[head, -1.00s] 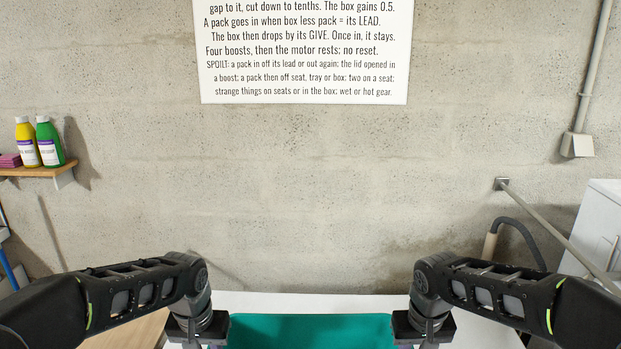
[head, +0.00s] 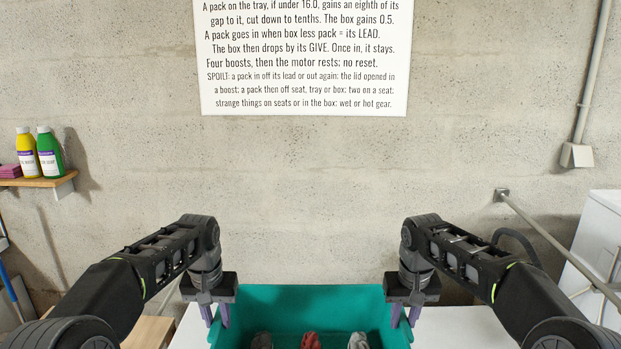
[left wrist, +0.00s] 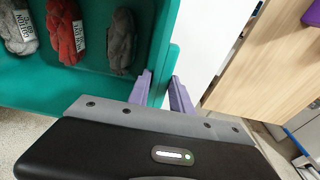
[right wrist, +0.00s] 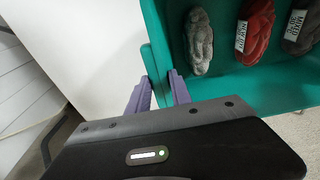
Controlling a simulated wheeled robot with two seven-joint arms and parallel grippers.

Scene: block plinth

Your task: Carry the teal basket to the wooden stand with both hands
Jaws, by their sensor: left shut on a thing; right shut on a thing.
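The teal basket (head: 310,300) is at the bottom middle of the head view, its near part cut off by the frame edge. It holds a dark skein (head: 262,341), a red skein (head: 311,341) and a lighter grey skein (head: 358,341). My left gripper (head: 215,315) is shut on its left wall; the left wrist view shows the rim between the fingers (left wrist: 162,92). My right gripper (head: 404,315) is shut on its right wall, also seen in the right wrist view (right wrist: 156,92). A light wooden top (head: 150,332), perhaps the stand, is at lower left.
A white surface (head: 465,328) lies behind and beside the basket. A white cabinet (head: 600,240) and a slanted metal rail (head: 545,238) are at right. A wall shelf (head: 45,184) with bottles is at left. A purple thing (left wrist: 312,14) is by the wooden top.

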